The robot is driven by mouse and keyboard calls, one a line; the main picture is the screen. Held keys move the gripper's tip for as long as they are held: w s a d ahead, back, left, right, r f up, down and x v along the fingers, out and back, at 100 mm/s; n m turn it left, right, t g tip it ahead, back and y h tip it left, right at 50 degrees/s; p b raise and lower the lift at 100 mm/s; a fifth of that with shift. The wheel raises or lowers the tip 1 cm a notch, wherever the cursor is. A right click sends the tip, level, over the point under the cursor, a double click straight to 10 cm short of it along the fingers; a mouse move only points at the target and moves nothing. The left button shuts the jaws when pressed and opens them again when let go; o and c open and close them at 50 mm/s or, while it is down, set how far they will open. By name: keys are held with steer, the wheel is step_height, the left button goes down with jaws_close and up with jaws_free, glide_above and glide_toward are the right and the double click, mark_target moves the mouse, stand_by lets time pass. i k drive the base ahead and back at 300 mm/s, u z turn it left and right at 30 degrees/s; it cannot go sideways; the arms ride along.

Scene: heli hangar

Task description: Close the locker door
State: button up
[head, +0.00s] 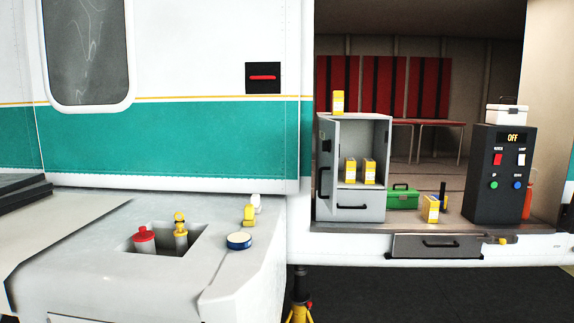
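The small grey locker (383,135) stands on the floor edge of the open bay, right of centre in the head view. Its door (325,172) stands open, swung out at the left side of the locker and seen at a steep angle. A dark handle shows on the door. Two yellow-and-white cartons (350,170) stand inside on the shelf, clear of the door. A closed drawer front with a dark handle is below the opening. My gripper is not in view.
A yellow carton (338,102) stands on the locker. To its right are a green toolbox (402,198), another carton (431,209) and a black control box (498,175) reading OFF. A closed drawer (436,245) is below. A white ledge (90,245) holds bottles at left.

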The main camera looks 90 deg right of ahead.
mark_target(325, 185)
steer(key=z, duration=3.05)
steer(key=i, duration=1)
steer(key=u, duration=1)
steer(key=k, duration=0.5)
steer(key=u, duration=0.05)
steer(key=i, duration=0.55)
steer(key=u, duration=0.05)
